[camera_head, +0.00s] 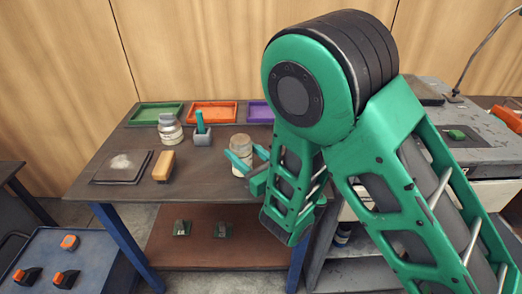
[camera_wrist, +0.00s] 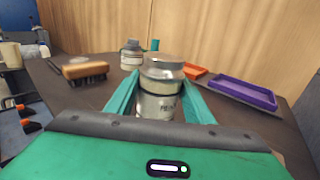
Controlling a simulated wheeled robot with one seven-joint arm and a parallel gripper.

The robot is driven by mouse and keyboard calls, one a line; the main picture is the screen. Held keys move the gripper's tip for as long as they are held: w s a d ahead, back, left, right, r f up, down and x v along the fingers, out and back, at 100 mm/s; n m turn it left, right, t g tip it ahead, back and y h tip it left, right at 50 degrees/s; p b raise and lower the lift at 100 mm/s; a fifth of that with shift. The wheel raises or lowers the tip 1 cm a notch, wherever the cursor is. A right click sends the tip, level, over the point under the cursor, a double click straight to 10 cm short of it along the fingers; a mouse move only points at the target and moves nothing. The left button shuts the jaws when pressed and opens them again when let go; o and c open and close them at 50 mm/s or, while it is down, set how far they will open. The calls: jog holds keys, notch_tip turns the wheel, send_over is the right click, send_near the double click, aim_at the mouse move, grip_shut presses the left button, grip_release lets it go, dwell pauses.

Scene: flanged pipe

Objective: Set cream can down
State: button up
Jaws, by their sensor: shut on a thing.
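The cream can (camera_head: 241,146) is near the right part of the brown table (camera_head: 110,191), between the green fingers of my gripper (camera_head: 250,160).
A similar jar (camera_head: 170,130), a grey holder with a teal handle (camera_head: 202,137), a brush (camera_head: 163,166) and a dark plate with white powder (camera_head: 121,166) stand left of the can. Green (camera_head: 158,113), orange (camera_head: 212,113) and purple (camera_head: 260,112) trays line the back. The table's front middle is clear.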

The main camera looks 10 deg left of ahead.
jog(key=shift+w+d+f, duration=0.1)
jog(key=shift+f, duration=0.15)
jog(key=o, duration=1.3)
